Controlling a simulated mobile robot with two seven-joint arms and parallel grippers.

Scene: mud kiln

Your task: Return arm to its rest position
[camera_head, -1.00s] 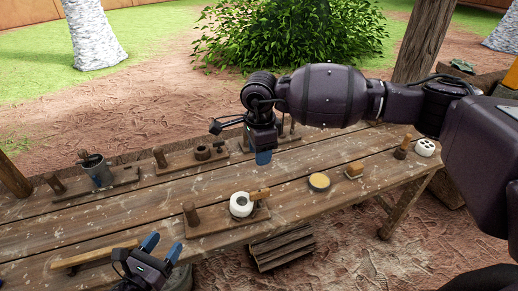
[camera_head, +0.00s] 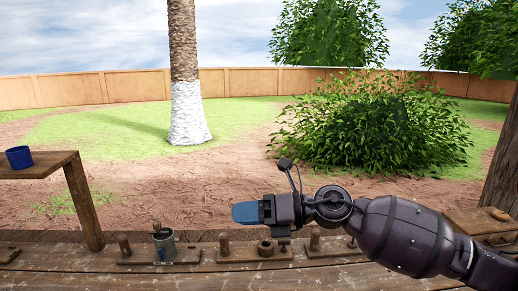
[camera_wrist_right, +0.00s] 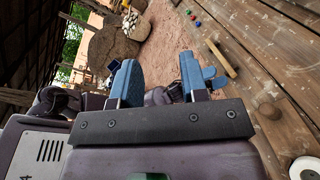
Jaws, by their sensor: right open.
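My right arm comes in from the right in the head view, with its right gripper (camera_head: 246,212) pointing left above the far edge of the wooden table (camera_head: 200,278). In the right wrist view the two blue fingers of this gripper (camera_wrist_right: 155,85) stand apart with nothing between them. My left gripper is out of the head view. A blue-fingered gripper (camera_wrist_right: 200,75) behind the right finger in the wrist view seems to be my left one; its jaw state is unclear.
Wooden stands with pegs (camera_head: 224,250) and a grey metal cup (camera_head: 164,246) line the table's far side.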

